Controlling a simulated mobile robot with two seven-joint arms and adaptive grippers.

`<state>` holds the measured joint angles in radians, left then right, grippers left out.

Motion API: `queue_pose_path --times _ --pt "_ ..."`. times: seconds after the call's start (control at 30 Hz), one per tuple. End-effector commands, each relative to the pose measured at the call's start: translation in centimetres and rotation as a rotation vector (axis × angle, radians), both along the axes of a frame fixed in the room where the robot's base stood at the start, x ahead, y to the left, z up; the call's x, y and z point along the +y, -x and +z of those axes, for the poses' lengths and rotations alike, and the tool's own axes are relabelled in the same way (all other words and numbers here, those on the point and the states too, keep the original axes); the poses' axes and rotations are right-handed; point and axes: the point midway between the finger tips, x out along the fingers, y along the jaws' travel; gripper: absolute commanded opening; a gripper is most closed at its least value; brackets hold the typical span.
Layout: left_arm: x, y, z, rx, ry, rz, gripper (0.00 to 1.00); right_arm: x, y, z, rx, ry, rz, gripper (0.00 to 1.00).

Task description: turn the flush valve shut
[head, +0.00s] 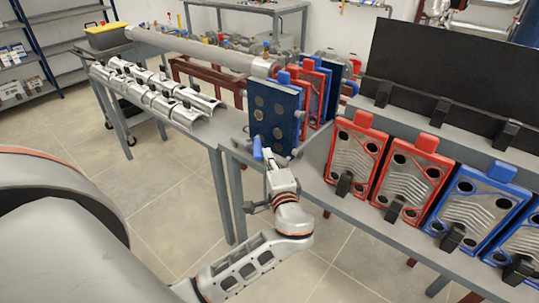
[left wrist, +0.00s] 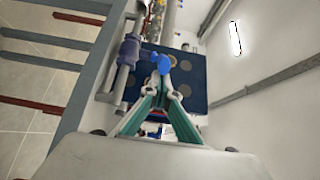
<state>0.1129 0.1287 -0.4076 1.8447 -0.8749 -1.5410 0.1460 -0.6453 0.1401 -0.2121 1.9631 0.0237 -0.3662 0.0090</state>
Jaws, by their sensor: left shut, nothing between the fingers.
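The flush valve shows as a small blue lever handle (head: 257,148) low on the front of the dark blue end plate of the exchanger (head: 274,112). My left gripper (head: 268,154) is right at the handle, on its near side. In the left wrist view the fingers of my left gripper (left wrist: 165,72) come together with nothing between them. The blue handle (left wrist: 162,60) shows just beyond the fingertips. I cannot tell whether they touch. My right gripper is not in view.
Red and blue plates (head: 407,178) stand in a row on the grey bench to the right. Silver half-shells (head: 160,93) lie on the left table beside a long grey pipe (head: 205,50). A dark panel (head: 450,70) stands behind the plates. The floor before the benches is clear.

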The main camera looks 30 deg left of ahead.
Motion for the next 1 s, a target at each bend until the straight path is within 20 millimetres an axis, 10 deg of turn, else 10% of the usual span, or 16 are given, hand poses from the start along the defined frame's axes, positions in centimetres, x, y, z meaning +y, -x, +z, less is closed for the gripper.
queue_pose_path --times 0.53,1.0 --pt "3.6 2.9 0.2 0.004 -0.011 -0.346 0.0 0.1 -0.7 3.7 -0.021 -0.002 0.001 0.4" --pt "6.4 4.0 0.1 0.001 -0.004 -0.56 0.0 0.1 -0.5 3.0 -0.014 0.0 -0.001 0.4"
